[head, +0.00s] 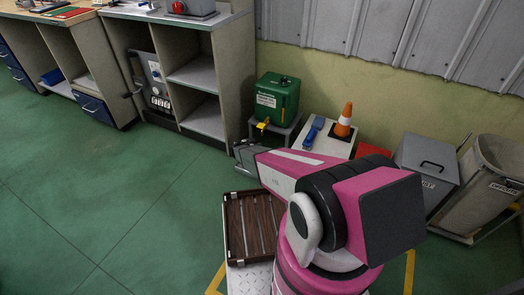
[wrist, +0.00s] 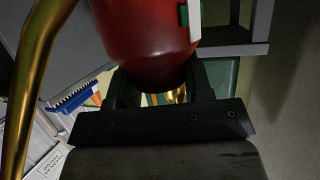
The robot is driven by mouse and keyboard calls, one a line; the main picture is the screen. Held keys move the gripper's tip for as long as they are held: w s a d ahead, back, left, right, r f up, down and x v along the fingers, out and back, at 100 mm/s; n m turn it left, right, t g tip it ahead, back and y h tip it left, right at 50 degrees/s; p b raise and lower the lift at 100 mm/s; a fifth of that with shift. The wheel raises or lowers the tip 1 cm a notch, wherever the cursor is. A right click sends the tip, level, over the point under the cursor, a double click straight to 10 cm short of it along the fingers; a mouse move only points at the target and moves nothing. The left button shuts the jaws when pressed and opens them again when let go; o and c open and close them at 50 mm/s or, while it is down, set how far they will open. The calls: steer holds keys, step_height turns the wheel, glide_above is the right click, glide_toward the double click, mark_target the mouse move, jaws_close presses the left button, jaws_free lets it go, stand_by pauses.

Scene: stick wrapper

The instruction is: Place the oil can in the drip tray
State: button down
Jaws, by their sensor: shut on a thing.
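In the wrist view my gripper (wrist: 162,92) is shut on a red, rounded can (wrist: 145,35), which I take to be the oil can. Its base sits between the two dark fingers. A curved brass tube (wrist: 32,70) runs down the left side of the wrist view and looks like its spout. A green and white patch shows at the can's upper right. I cannot tell for certain which thing is the drip tray.
A green container (head: 277,95) stands by the wall, near a white-topped stand (head: 308,143) with a blue brush (head: 314,132) and orange cone (head: 344,121). Grey bins (head: 427,168) stand right. A bench (head: 180,18) stands at the back left. The green floor (head: 110,190) is open at left.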

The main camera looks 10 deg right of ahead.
steer(key=w+d+f, duration=0.3)
steer(key=d+f, duration=0.1)
steer(key=f, duration=0.3)
steer(key=shift+w+d+f, duration=0.25)
steer(key=shift+w, duration=0.15)
steer(key=shift+f, duration=0.1)
steer(key=c, duration=0.5)
jaws_free()
